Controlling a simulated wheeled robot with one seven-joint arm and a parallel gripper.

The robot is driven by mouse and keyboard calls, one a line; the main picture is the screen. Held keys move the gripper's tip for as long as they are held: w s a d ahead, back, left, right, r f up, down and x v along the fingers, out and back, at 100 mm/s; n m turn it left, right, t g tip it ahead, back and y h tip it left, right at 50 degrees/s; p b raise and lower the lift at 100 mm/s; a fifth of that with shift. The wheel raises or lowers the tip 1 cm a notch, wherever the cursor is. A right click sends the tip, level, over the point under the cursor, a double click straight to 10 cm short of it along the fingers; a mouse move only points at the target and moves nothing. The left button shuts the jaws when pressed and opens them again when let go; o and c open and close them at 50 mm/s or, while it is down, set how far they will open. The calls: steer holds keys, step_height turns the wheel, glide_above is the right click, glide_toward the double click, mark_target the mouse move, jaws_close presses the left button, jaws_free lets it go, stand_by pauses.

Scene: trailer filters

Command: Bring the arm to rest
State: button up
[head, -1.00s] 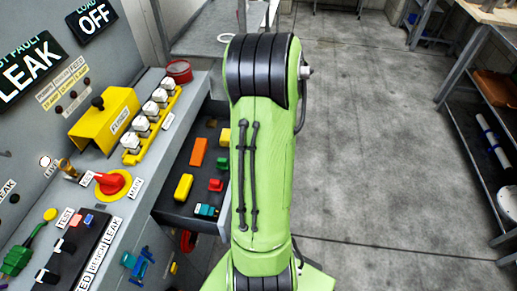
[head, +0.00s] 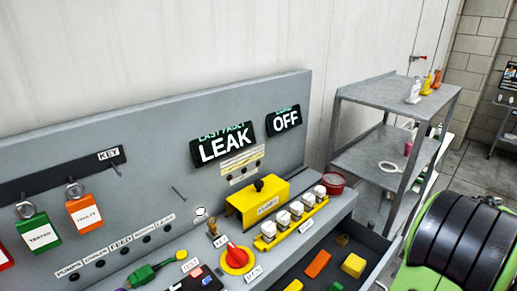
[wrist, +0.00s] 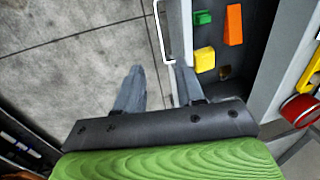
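My green arm with its black ribbed joint (head: 470,245) fills the lower right corner of the head view. My gripper is outside the head view. In the wrist view my gripper (wrist: 157,86) points away from the camera, its two grey fingers apart with nothing between them. Grey concrete floor lies beyond the left finger. The right finger overlaps the edge of the open drawer (wrist: 203,88) in the picture; whether it touches cannot be told.
The drawer holds coloured blocks, including an orange block (head: 318,263) and a yellow block (head: 353,265). The grey control panel (head: 120,190) has a red knob (head: 237,255), a yellow cover (head: 258,202) and hanging tags. A metal shelf (head: 385,155) stands behind. Open floor shows in the wrist view.

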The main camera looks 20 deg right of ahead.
steer(key=w+a+r+n+t+p, duration=0.1)
steer(key=w+a+r+n+p, duration=0.2)
steer(key=a+r, duration=0.45)
steer(key=w+a+r+n+p, duration=0.1)
steer(key=w+a+r+n, duration=0.35)
steer(key=a, duration=0.65)
steer(key=s+a+r+n+t+p, duration=0.1)
steer(key=s+a+r+n, duration=0.1)
steer(key=a, duration=0.5)
steer(key=s+a+r+n+t+p, duration=0.1)
steer(key=s+a+r+n+p, duration=0.1)
steer(key=s+a+n, duration=0.2)
steer(key=s+a, duration=0.1)
steer(key=a, duration=0.2)
steer(key=shift+s+r+t+h, duration=0.25)
steer(key=shift+t+h, duration=0.05)
steer(key=shift+h, duration=0.1)
